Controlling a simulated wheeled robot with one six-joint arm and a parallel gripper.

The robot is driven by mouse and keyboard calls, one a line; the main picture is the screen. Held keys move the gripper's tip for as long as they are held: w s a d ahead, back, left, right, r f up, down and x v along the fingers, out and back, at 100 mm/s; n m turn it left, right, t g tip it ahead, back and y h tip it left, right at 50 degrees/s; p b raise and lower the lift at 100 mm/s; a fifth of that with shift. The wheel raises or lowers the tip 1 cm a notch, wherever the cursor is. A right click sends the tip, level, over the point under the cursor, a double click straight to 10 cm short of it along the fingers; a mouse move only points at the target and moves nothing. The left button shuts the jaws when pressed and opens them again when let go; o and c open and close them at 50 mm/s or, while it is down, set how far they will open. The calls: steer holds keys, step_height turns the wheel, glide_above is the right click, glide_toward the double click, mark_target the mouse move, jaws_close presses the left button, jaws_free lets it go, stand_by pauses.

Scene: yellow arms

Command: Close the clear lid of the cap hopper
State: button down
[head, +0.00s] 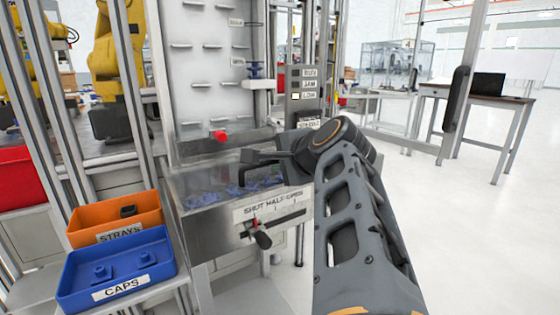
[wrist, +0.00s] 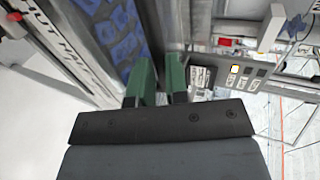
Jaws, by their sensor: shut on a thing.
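The cap hopper (head: 198,222) is a metal bin with blue caps (head: 205,198) inside, seen through its top. Its clear lid (head: 195,152) shows as a greyish see-through panel, tilted up at the back of the bin; its outline is faint. My gripper (head: 252,156) reaches in from the right over the hopper's back right part, with its jaws at the lid's edge. In the wrist view, the green fingers (wrist: 160,74) stand a small gap apart, shut on the thin lid edge, which is hard to make out. The blue caps (wrist: 125,40) lie left of the fingers.
The hopper's front has a SHUT HALF OPEN label (head: 268,204) and a slide handle (head: 262,238). A red knob (head: 219,135) is behind the lid. An orange STRAYS bin (head: 88,217) and a blue CAPS bin (head: 75,280) stand front left. The floor at right (head: 480,230) is clear.

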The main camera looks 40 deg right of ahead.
steer(key=shift+f, duration=0.65)
steer(key=c, duration=1.1)
jaws_free()
steer(key=shift+s+r, duration=0.1)
steer(key=shift+s, duration=0.05)
steer(key=shift+r, duration=0.1)
